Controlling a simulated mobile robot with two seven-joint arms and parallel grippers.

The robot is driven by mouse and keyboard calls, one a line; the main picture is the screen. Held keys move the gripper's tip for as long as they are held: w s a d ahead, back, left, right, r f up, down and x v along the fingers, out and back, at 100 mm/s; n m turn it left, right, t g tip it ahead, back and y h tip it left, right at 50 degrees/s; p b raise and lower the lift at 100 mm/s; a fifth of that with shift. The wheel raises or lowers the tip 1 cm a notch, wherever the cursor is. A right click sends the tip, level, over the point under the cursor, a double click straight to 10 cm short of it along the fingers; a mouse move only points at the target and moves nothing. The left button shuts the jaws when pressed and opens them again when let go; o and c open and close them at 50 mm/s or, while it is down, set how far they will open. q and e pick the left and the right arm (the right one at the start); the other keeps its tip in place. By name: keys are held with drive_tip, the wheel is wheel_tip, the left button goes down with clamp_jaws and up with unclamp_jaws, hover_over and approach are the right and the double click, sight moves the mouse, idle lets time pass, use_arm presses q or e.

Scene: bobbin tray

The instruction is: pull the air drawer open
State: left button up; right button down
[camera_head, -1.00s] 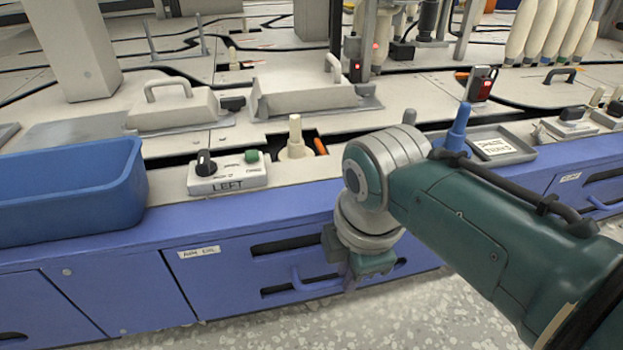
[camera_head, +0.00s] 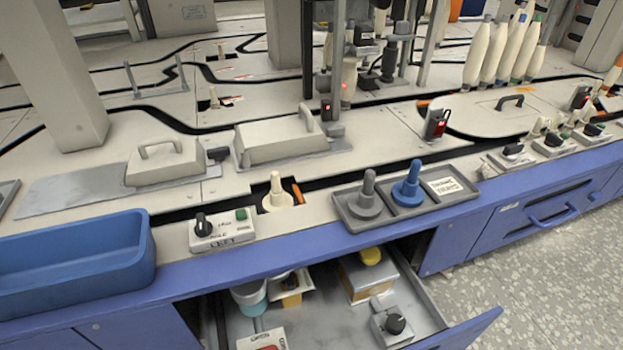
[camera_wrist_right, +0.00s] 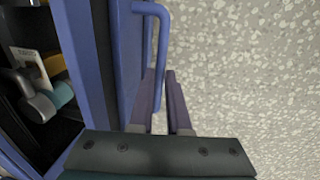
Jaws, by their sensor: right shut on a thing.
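The air drawer (camera_head: 466,330) stands pulled out below the worktop in the head view, its grey inside showing. Its blue front also shows in the right wrist view (camera_wrist_right: 128,60), with the blue bar handle (camera_wrist_right: 163,30) on it. My right gripper (camera_wrist_right: 164,100) is shut on the handle, whose lower part runs between the fingers. The right arm and gripper are outside the head view. My left gripper is in neither view.
In the drawer lie a light blue tub (camera_head: 249,298), a cardboard box (camera_head: 362,277) and a knob unit (camera_head: 391,324). A blue bin (camera_head: 75,262) and grey tray (camera_head: 447,200) stand on the worktop edge. Speckled floor is clear at right.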

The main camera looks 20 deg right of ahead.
use_arm(q)
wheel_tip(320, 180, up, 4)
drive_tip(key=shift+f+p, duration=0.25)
drive_tip(key=shift+p, duration=0.95)
use_arm(e)
drive_tip(key=s, duration=1.2)
drive_tip(key=shift+d, duration=0.25)
drive_tip(key=c, duration=0.9)
unclamp_jaws()
use_arm(q)
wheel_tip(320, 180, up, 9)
drive_tip(key=p, duration=0.9)
use_arm(e)
drive_tip(key=r, duration=0.3)
drive_tip(key=s+r, duration=0.1)
drive_tip(key=r, duration=0.2)
drive_tip(key=s+r, duration=0.1)
drive_tip(key=r, duration=0.2)
drive_tip(key=shift+r, duration=0.35)
